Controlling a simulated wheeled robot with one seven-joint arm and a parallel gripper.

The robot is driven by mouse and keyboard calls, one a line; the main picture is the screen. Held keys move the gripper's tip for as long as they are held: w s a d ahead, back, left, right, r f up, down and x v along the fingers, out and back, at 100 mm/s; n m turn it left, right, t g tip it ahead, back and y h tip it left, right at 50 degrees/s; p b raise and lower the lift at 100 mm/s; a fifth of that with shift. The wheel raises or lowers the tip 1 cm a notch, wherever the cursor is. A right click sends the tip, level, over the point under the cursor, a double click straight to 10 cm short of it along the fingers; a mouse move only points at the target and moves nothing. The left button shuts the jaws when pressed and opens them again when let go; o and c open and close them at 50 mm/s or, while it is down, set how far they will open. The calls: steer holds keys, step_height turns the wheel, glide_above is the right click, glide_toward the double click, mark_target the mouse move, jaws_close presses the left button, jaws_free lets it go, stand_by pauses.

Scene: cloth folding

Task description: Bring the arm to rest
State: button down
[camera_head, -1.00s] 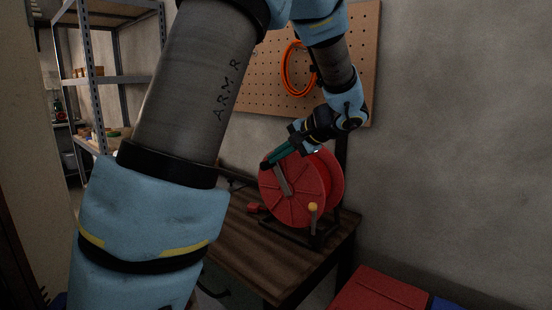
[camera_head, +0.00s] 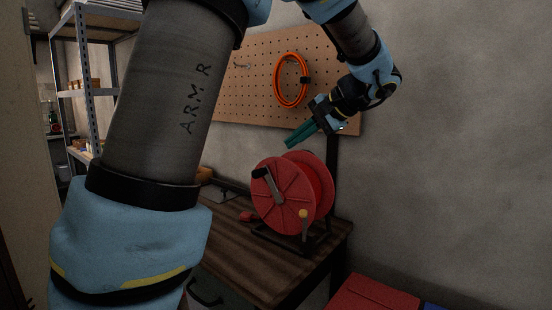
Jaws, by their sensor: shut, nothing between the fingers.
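My gripper (camera_head: 290,142), with teal fingers, is shut and empty. It is in the upper middle of the head view, above a red cable reel and in front of the pegboard, apart from the reel. My arm reaches across the left and top of the view, bent down to the gripper at the right. Its large upper link hides part of the shelf and table.
The red reel (camera_head: 284,200) with a black crank handle (camera_head: 267,182) stands on a dark wooden table (camera_head: 250,262). An orange cable coil (camera_head: 291,62) hangs on the pegboard (camera_head: 240,95). A metal shelf (camera_head: 88,92) stands left. A red box (camera_head: 372,294) is at lower right.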

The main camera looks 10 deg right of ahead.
steer(key=s+a+f+n+g+h, duration=0.2)
steer(key=s+a+f+n+h, duration=0.2)
steer(key=a+f, duration=0.6)
steer(key=s+a+f+n+g+h, duration=0.3)
steer(key=s+a+f, duration=0.6)
steer(key=f, duration=0.4)
steer(key=shift+a+n+h, duration=0.35)
steer(key=shift+n+h, duration=0.05)
steer(key=shift+w, duration=0.1)
